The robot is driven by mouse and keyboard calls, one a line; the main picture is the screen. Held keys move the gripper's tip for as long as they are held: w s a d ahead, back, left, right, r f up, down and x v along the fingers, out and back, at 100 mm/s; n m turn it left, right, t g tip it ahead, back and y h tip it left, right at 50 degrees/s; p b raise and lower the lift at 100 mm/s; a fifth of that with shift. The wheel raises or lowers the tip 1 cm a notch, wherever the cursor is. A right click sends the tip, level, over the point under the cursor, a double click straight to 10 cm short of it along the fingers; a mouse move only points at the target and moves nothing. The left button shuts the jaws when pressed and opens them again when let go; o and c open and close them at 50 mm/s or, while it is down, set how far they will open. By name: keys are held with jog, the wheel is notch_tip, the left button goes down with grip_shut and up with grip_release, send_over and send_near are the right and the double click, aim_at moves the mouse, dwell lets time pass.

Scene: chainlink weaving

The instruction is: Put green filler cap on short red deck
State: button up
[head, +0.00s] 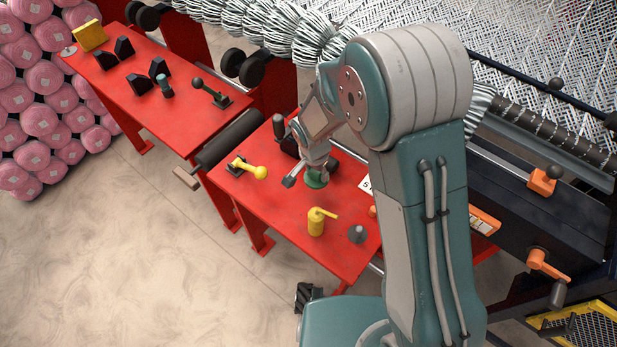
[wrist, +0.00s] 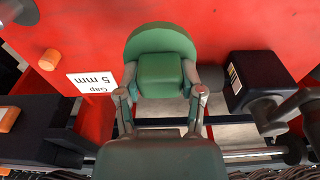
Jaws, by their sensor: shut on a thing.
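My gripper (head: 314,166) is shut on the green filler cap (head: 316,179), over the back part of the nearer red deck (head: 275,199). In the wrist view the cap (wrist: 160,45) is a round green disc with a raised block, and my gripper's fingers (wrist: 160,88) close on that block from both sides. The red deck (wrist: 95,30) shows behind and around it. I cannot tell whether the cap touches the deck. My arm hides the deck's right end in the head view.
A yellow oil can (head: 317,222), a grey cone-like piece (head: 358,234) and a yellow-knobbed lever (head: 250,169) stand on the nearer deck. A "Gap 5 mm" card (wrist: 91,82) lies near the cap. Another red deck (head: 165,112) at left holds black blocks. A dark roller (head: 228,140) lies between the decks.

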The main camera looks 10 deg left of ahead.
aim_at(309, 173)
jog(key=a+f, duration=0.1)
jog(key=w+a+f, duration=0.1)
jog(key=shift+w+f, duration=0.1)
jog(key=shift+f, duration=0.2)
jog(key=f, duration=0.3)
jog(key=shift+w+a, duration=0.15)
jog(key=shift+a, duration=0.2)
jog(key=shift+f, duration=0.35)
jog(key=shift+d+r, duration=0.1)
jog(key=shift+d, duration=0.1)
jog(key=o, duration=0.9)
jog(key=shift+a, duration=0.15)
jog(key=r, duration=0.4)
jog(key=s+r, duration=0.1)
jog(key=r, duration=0.7)
jog(key=shift+s+a, duration=0.15)
jog(key=shift+a, duration=0.15)
